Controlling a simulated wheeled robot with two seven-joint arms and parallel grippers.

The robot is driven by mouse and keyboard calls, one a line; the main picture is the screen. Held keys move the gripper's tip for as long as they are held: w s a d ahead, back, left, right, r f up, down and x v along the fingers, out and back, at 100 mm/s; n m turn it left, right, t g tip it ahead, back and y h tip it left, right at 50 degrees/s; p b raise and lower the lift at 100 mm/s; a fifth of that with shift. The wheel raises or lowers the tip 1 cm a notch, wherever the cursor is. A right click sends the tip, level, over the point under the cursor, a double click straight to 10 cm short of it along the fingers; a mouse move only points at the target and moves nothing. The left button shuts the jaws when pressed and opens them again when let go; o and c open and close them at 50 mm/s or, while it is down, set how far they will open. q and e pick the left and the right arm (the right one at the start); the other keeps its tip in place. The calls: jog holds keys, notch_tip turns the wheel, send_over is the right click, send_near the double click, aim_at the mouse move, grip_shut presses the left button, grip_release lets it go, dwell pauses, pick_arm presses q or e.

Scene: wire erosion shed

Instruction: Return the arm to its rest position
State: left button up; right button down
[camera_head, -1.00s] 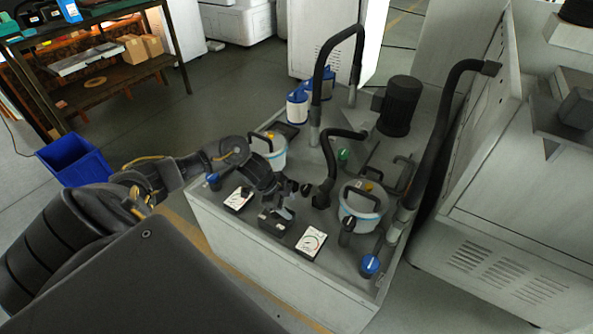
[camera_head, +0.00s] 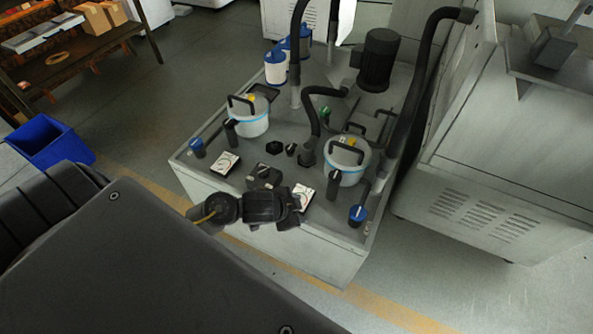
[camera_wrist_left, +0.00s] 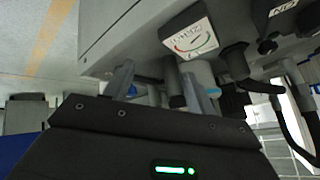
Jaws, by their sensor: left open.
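My left gripper (camera_head: 291,208) is in front of the front edge of the grey machine unit (camera_head: 235,195) in the head view, near its right gauge. It is open and nothing shows held in it. In the left wrist view its fingers (camera_wrist_left: 148,88) are spread apart, with a white gauge (camera_wrist_left: 189,38) on the unit beyond them. My left arm's forearm and wrist (camera_head: 222,207) come in from the lower left. My right gripper is in neither view.
The unit carries two white canisters (camera_head: 247,122), blue-topped knobs (camera_head: 357,214), black hoses (camera_head: 424,100) and a dark motor (camera_head: 378,60). A blue bin (camera_head: 48,143) stands on the floor at left. A large grey cabinet (camera_head: 480,200) stands right. Floor in front is clear.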

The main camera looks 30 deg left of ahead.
pick_arm(q)
jog(key=shift+s+n, duration=0.3)
jog(key=shift+s, duration=0.15)
jog(key=s+r+n+g+y, duration=0.2)
jog(key=s+n+g, duration=0.35)
jog(key=s, duration=1.15)
notch_tip(320, 180, down, 26)
jog(key=s+f, duration=0.1)
jog(key=s+a+f, duration=0.3)
jog(key=s+f, duration=1.1)
jog(key=s, duration=0.2)
jog(key=shift+s+a+f+n+g, duration=0.2)
jog(key=shift+a+n+g, duration=0.15)
jog(key=shift+a+g, duration=0.1)
